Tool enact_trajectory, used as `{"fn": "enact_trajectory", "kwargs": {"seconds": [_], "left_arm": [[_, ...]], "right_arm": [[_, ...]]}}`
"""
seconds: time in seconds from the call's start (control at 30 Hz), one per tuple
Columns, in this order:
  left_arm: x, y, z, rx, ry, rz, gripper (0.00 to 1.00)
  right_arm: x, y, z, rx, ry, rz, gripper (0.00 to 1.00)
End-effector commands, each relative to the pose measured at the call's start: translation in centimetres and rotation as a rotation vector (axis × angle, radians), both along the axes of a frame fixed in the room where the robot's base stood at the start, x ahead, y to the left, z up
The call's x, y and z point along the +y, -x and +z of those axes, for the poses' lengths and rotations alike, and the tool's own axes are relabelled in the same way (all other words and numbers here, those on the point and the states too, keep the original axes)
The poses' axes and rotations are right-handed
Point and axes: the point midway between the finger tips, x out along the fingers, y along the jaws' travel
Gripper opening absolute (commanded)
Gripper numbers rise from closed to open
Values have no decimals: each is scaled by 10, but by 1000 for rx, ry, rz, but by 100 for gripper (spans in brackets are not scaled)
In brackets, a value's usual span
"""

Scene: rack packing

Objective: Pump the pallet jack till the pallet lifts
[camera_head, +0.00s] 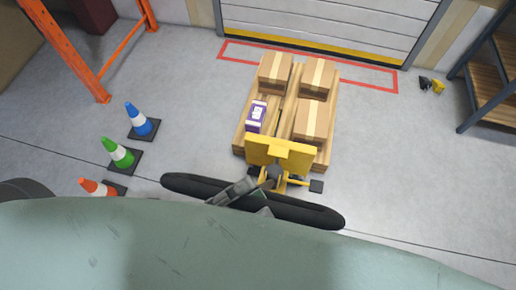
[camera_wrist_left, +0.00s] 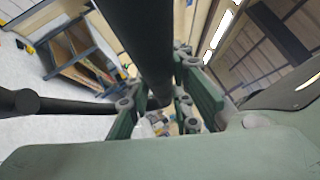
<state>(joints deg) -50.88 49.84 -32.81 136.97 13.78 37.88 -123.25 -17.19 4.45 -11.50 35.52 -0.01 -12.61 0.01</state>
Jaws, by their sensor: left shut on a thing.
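The yellow pallet jack (camera_head: 282,149) stands at the near end of the wooden pallet (camera_head: 288,97) in the head view. Its black handle (camera_head: 312,214) crosses the front as a long bar, slanting down to the right. My left gripper (camera_head: 238,191) is shut on the handle near its middle. In the left wrist view the black handle (camera_wrist_left: 140,40) passes between the green fingers of my left gripper (camera_wrist_left: 165,108). My right gripper is not in view. The forks are hidden, and I cannot tell whether the pallet is off the floor.
Cardboard boxes (camera_head: 315,77) and a purple box (camera_head: 256,116) ride on the pallet. An orange rack (camera_head: 68,45) and a dark shelf (camera_head: 490,85) flank the shutter.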

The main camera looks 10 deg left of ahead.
Motion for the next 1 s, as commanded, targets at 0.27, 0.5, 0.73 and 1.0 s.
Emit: {"fn": "enact_trajectory", "kwargs": {"seconds": [0.27, 0.5, 0.73, 1.0], "left_arm": [[0, 70, -38, 13, -3, 0, 0], [0, 115, -65, -62, -2, 2, 0], [0, 141, -82, -105, -3, 3, 0], [0, 150, -87, -122, -3, 3, 0]], "right_arm": [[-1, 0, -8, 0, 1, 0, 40], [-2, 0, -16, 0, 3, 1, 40], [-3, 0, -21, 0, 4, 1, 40], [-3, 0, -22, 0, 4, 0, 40]]}}
